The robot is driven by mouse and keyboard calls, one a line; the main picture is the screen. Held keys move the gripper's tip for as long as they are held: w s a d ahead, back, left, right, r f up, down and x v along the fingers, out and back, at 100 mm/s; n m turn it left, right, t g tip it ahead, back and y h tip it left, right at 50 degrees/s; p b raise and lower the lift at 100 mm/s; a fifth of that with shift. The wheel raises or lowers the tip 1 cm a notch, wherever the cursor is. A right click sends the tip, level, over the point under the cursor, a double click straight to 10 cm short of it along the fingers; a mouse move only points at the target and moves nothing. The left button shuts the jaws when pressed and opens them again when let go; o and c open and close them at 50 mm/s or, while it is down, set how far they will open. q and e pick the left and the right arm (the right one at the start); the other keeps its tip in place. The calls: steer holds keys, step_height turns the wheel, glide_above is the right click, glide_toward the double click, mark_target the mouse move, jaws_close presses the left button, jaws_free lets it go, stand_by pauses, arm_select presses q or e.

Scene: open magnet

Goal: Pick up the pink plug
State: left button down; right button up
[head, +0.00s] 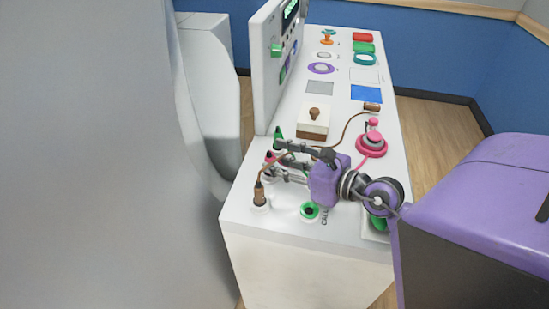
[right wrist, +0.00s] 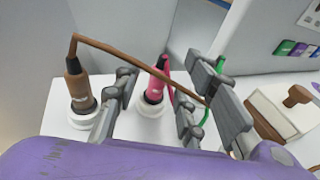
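The pink plug (right wrist: 154,92) stands upright in a white round socket on the white console. In the head view the pink plug (head: 269,158) is partly hidden by my right gripper (head: 274,161). In the right wrist view my right gripper (right wrist: 160,88) is open, with one finger left of the plug and the other right of it. I see gaps between the plug and both fingers, and no grip on it. A brown cable passes across the plug's upper part in that view. My left gripper is not in view.
A brown plug (right wrist: 77,85) stands left of the pink one in the right wrist view, and a green plug (head: 277,136) stands behind. Their cables run close to my fingers. A wooden-knobbed box (head: 313,122), an upright panel (head: 265,60) and a pink knob (head: 371,144) stand nearby.

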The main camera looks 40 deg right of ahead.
steer(key=shift+w+a+f, duration=0.15)
steer(key=shift+w+a, duration=0.1)
steer(key=shift+w, duration=0.4)
jaws_close()
